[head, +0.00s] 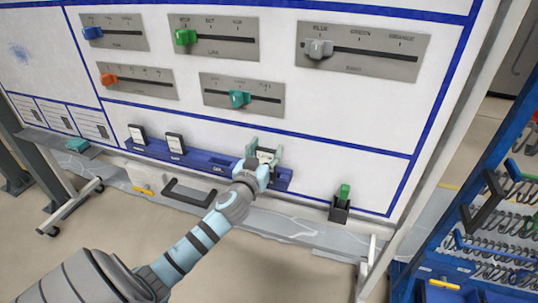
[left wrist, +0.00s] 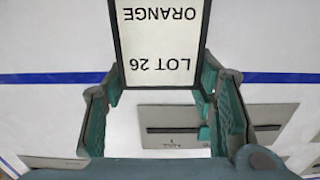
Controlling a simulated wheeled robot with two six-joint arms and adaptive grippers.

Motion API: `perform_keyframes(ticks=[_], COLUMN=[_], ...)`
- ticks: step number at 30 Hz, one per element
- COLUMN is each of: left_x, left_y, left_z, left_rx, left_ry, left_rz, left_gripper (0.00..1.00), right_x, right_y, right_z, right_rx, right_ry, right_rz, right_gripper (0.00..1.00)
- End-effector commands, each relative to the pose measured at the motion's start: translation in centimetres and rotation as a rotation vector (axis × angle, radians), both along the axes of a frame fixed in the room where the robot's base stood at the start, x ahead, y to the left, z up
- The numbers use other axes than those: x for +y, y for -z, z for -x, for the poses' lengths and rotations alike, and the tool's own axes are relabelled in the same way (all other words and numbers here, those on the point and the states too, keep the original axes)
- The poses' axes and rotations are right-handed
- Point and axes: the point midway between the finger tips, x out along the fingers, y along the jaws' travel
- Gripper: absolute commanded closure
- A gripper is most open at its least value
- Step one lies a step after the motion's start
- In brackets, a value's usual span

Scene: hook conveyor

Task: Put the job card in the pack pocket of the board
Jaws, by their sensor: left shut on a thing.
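My left gripper (head: 264,156) is shut on the job card (left wrist: 160,45), a white card in a dark frame. In the left wrist view the card reads "LOT 26 ORANGE" upside down, with the fingertips (left wrist: 161,82) on its two side edges. In the head view the gripper is at the right part of the blue pocket rail (head: 205,161) along the bottom of the board (head: 345,110). My wrist hides part of the rail there, so I cannot tell whether the card touches a pocket. The pocket labels are too small to read. My right gripper is not in view.
Two framed cards stand in the rail, at the left end (head: 138,134) and beside it (head: 175,143). Above are sliders, including a grey one (head: 320,49) and a teal one (head: 239,98). A small black holder with a green item (head: 342,196) is to the right. A blue hook rack (head: 500,200) stands far right.

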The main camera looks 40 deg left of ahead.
Motion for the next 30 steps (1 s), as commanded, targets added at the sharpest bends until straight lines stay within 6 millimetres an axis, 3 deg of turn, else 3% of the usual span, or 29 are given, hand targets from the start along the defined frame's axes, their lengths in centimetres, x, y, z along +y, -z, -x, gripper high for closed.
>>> perform_keyframes(ticks=[5,11,20,21,24,30], left_x=[0.7,0.8,0.7,0.7,0.8,0.8], left_y=[0.2,3.7,3.8,3.8,3.8,3.8], left_z=[-2.1,-2.2,-2.2,-2.2,-2.2,-2.1], left_rx=[0.0,0.003,0.001,0.001,0.001,0.001], left_ry=[0.0,0.0,0.001,0.001,0.001,0.0], left_rz=[-0.001,-0.001,-0.001,-0.001,-0.001,-0.001], left_gripper=[0.76,0.76,0.76,0.45,0.29,0.28], right_x=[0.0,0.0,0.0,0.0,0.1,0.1], right_y=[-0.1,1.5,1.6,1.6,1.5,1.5], right_z=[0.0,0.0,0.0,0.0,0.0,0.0], right_rx=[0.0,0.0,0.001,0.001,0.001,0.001], right_ry=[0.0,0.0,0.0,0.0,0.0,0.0], right_rz=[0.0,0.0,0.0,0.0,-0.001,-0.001], right_gripper=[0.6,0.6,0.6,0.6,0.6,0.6])
